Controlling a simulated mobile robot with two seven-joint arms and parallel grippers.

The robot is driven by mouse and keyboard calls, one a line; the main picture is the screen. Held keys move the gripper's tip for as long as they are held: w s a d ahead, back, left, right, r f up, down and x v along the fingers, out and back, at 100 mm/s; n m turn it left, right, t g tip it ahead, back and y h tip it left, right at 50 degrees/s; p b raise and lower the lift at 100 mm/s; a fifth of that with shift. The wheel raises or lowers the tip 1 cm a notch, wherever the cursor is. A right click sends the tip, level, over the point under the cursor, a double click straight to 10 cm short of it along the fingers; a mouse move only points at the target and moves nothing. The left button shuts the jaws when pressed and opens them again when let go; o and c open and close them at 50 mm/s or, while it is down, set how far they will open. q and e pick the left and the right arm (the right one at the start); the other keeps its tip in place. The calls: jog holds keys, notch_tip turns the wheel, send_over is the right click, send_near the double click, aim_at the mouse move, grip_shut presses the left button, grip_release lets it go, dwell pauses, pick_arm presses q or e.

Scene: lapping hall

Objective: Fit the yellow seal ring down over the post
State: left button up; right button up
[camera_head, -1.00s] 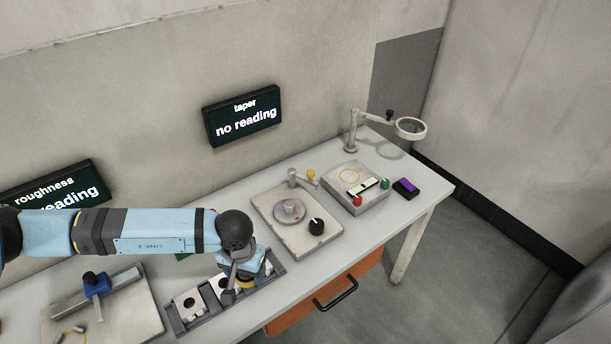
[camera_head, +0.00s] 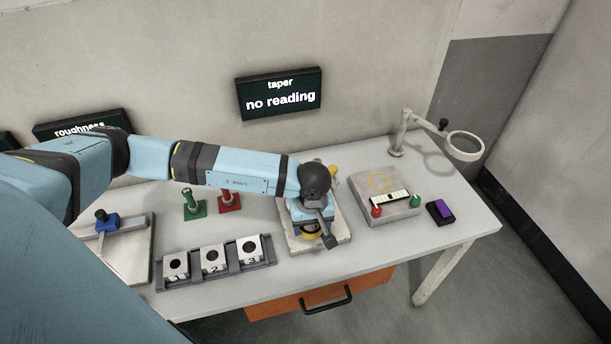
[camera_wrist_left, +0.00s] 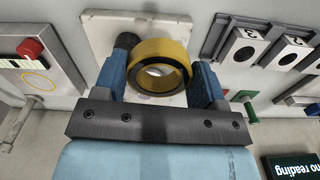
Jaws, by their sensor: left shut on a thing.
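The yellow seal ring (camera_wrist_left: 177,57), with a dark lower edge, is gripped between the blue fingers of my left gripper (camera_wrist_left: 160,78) in the left wrist view. In the head view my left gripper (camera_head: 311,222) is over the pale square plate (camera_head: 341,234), with a sliver of the ring (camera_head: 310,234) below it. My wrist covers most of the plate, including its round disc; whether the ring touches anything there I cannot tell. A green post (camera_head: 191,203) and a red post (camera_head: 228,200) stand on square bases left of the plate. My right gripper is not in view.
A grey tray (camera_head: 222,272) with numbered blocks lies front left of the plate. A box with red and green knobs (camera_head: 388,205), a purple-topped block (camera_head: 441,211) and a magnifier (camera_head: 464,145) are to the right. A screen (camera_head: 280,95) is on the wall.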

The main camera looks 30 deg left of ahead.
pick_arm(q)
jog(key=w+a+m+b, duration=0.1)
jog(key=w+a+m, duration=0.2)
jog(key=m, duration=0.8)
jog(key=w+a+m+b, duration=0.2)
jog(key=w+a+m, duration=0.1)
jog(key=m, duration=0.9)
jog(key=w+a+m+b, duration=0.2)
jog(key=w+m, duration=0.3)
jog(key=m, duration=0.6)
jog(key=shift+a+m, duration=0.4)
jog(key=shift+a, duration=0.35)
jog(key=n, duration=0.1)
jog(key=a+n, duration=0.1)
jog(key=n, duration=0.1)
jog(key=n+b, duration=0.1)
jog(key=n, duration=0.1)
jog(key=shift+w+a+r, duration=0.2)
jog(key=shift+w+a, duration=0.05)
jog(key=shift+w, duration=0.15)
jog(key=shift+f+b, duration=1.4)
jog(key=shift+f, duration=0.55)
jog(key=shift+f+b, duration=0.4)
jog(key=shift+f, duration=0.4)
jog(key=shift+r, duration=0.1)
jog(key=shift+f, duration=0.2)
jog(key=shift+f, duration=0.7)
